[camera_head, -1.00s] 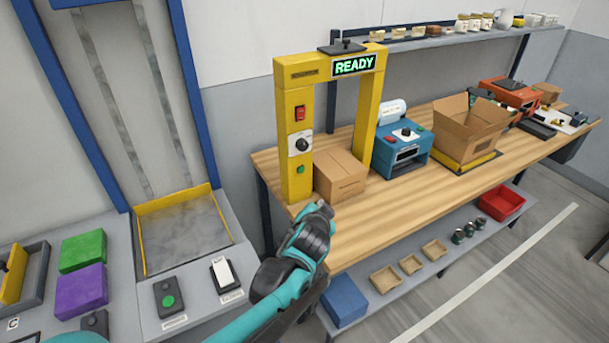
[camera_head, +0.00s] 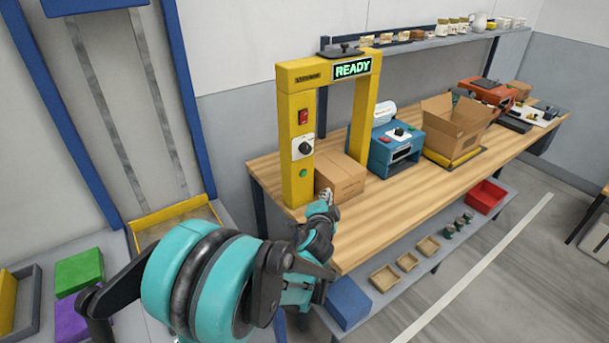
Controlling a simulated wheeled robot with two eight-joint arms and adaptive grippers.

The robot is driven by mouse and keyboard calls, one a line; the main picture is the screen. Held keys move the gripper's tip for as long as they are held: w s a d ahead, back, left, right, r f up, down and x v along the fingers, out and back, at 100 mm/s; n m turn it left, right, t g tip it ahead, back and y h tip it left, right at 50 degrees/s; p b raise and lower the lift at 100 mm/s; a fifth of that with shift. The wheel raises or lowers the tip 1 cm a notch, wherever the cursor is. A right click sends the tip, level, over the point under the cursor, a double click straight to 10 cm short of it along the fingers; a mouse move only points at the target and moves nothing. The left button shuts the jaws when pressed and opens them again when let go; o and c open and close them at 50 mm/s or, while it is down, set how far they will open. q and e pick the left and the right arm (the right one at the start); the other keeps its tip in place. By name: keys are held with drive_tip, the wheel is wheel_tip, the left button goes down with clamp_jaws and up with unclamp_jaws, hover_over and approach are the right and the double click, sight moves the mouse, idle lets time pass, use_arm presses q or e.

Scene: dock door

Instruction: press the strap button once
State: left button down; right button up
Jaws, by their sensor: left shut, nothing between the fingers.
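The yellow strapping arch (camera_head: 298,140) stands at the near left end of the wooden bench, with a lit green READY sign (camera_head: 351,69) on its top bar. Its left post carries a red switch (camera_head: 303,116), a dark knob (camera_head: 305,147) on a white plate and a small green button (camera_head: 303,173) low down. A closed cardboard box (camera_head: 341,175) sits on the bench within the arch. My left gripper (camera_head: 327,197) is shut and empty, just in front of the box, right of and below the green button. My right gripper is not in view.
A blue machine (camera_head: 397,148), an open cardboard box (camera_head: 455,122) and an orange machine (camera_head: 492,92) stand farther along the bench (camera_head: 425,185). My left arm covers much of the left console. The front bench strip is clear.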

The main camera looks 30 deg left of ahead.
use_arm(q)
drive_tip(key=shift+w+a, duration=0.55)
drive_tip(key=shift+a, duration=0.8)
drive_tip(key=shift+w+a, duration=0.55)
drive_tip(key=shift+a, duration=0.75)
drive_tip(key=shift+w+a, duration=0.55)
drive_tip(key=shift+a, duration=0.8)
drive_tip(key=shift+a, duration=0.15)
drive_tip(key=shift+w+a, duration=0.15)
drive_tip(key=shift+a, duration=0.1)
drive_tip(key=shift+w+a, duration=0.15)
drive_tip(key=shift+a, duration=0.15)
drive_tip(key=shift+d, duration=0.1)
drive_tip(key=shift+s+d, duration=0.35)
drive_tip(key=shift+d, duration=0.3)
drive_tip(key=d, duration=0.1)
drive_tip(key=s+d, duration=0.1)
drive_tip(key=d, duration=0.1)
drive_tip(key=s+d, duration=0.1)
drive_tip(key=shift+d+b, duration=0.3)
